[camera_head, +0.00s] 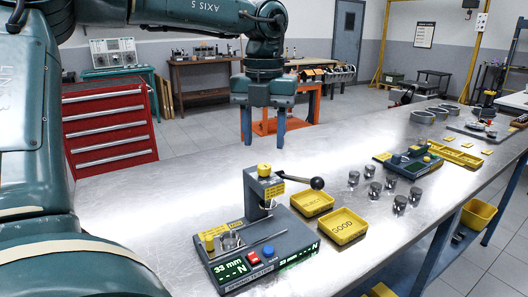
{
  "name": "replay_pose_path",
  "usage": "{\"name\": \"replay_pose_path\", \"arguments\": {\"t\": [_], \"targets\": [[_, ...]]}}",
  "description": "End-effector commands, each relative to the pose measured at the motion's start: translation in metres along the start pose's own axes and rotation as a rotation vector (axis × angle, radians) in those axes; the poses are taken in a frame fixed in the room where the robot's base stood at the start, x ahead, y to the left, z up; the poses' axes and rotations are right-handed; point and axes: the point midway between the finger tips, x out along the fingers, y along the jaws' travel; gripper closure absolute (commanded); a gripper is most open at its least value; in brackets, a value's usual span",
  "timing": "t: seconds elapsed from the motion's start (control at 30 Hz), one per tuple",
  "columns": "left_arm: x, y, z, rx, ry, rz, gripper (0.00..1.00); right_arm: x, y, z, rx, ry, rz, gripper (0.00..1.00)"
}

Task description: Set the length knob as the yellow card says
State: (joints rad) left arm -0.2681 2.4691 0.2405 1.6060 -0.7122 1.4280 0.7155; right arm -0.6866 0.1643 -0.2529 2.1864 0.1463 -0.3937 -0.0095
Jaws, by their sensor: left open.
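The spring tester (262,245) stands on the metal bench, with a green display (229,269) reading 33 mm and another display showing N. A yellow knob (264,170) caps its column, and a yellow cylinder (209,243) stands at its left end. I cannot tell which is the length knob. A small yellow label (236,225) lies on the tester, too small to read; I cannot tell if it is the card. My left gripper (265,133) points down, open and empty, appearing just above and behind the column, apart from it. My right gripper is out of view.
A black-knobbed lever (316,183) sticks out right of the column. Yellow REJECT (312,203) and GOOD (343,226) trays lie beside the tester. Several metal cylinders (375,189) and a second device (409,162) stand farther right. The bench left of the tester is clear.

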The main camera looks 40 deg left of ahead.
Motion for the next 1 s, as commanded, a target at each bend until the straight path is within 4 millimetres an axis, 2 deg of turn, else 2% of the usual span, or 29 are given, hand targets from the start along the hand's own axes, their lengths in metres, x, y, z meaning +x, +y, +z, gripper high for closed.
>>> {"name": "replay_pose_path", "arguments": {"t": [0.03, 0.2, 0.4, 1.0], "targets": [[-0.014, -0.001, 0.001, -0.001, -0.004, -0.001, 0.54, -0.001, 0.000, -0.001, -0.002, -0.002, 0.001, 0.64], [-0.049, 0.000, 0.001, -0.002, -0.003, 0.000, 0.54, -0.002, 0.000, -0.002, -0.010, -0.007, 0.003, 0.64], [-0.072, 0.000, 0.000, 0.000, -0.001, 0.000, 0.54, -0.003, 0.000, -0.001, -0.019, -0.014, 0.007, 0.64], [-0.077, 0.000, 0.000, 0.000, 0.000, 0.000, 0.54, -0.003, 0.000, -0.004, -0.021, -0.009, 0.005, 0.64]]}}
